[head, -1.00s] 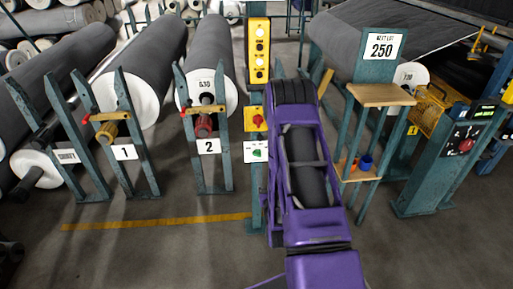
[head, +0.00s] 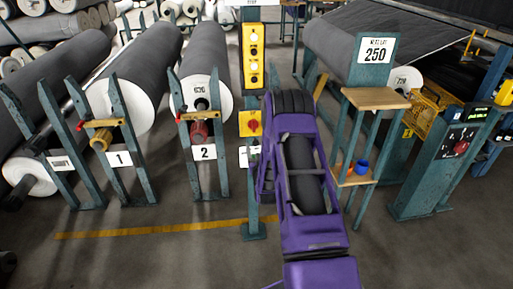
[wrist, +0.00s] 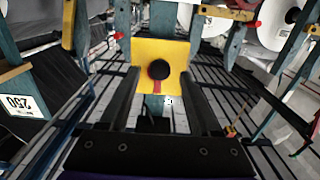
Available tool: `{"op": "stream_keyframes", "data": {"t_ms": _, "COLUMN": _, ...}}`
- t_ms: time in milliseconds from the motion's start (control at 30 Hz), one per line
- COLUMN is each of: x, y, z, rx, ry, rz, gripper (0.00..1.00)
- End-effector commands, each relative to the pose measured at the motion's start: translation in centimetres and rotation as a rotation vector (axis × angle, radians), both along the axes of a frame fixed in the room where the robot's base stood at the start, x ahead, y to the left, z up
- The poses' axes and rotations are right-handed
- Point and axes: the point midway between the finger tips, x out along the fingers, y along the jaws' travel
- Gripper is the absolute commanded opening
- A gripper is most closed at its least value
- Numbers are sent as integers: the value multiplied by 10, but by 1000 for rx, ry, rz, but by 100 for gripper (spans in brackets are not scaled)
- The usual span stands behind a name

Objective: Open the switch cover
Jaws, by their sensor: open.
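A teal post holds a yellow plate with a red switch (head: 253,125) at mid-height. In the wrist view the yellow plate (wrist: 143,56) faces me, with a dark round knob (wrist: 158,69) and a red part below it. Below the yellow plate, a white plate (head: 243,158) is partly hidden by my arm. I cannot tell which part is the switch cover. My gripper (wrist: 160,76) is open and empty, its two black fingers on either side of the knob in the picture; contact is not clear. In the head view my purple arm hides the gripper.
A yellow button box (head: 253,55) sits higher on the same post. A wooden-shelved stand (head: 376,98) with small cups is close to the right of my arm. A control pedestal (head: 447,165) stands further right. Grey rolls on racks (head: 205,65) fill the left. The floor in front is clear.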

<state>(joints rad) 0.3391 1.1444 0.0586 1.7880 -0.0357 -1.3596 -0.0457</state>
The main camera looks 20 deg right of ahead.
Motion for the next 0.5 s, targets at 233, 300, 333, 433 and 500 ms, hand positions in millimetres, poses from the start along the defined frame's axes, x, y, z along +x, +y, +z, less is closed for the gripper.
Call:
{"op": "stream_keyframes", "data": {"t_ms": 233, "x": 10, "y": -3, "z": 0, "rx": 0, "ry": 1, "rz": 0, "gripper": 64}}
{"op": "stream_keyframes", "data": {"t_ms": 300, "x": 10, "y": -3, "z": 0, "rx": 0, "ry": 1, "rz": 0, "gripper": 64}}
{"op": "stream_keyframes", "data": {"t_ms": 333, "x": 10, "y": -3, "z": 0, "rx": 0, "ry": 1, "rz": 0, "gripper": 64}}
{"op": "stream_keyframes", "data": {"t_ms": 433, "x": 10, "y": -3, "z": 0, "rx": 0, "ry": 1, "rz": 0, "gripper": 62}}
{"op": "stream_keyframes", "data": {"t_ms": 500, "x": 10, "y": -3, "z": 0, "rx": 0, "ry": 1, "rz": 0, "gripper": 50}}
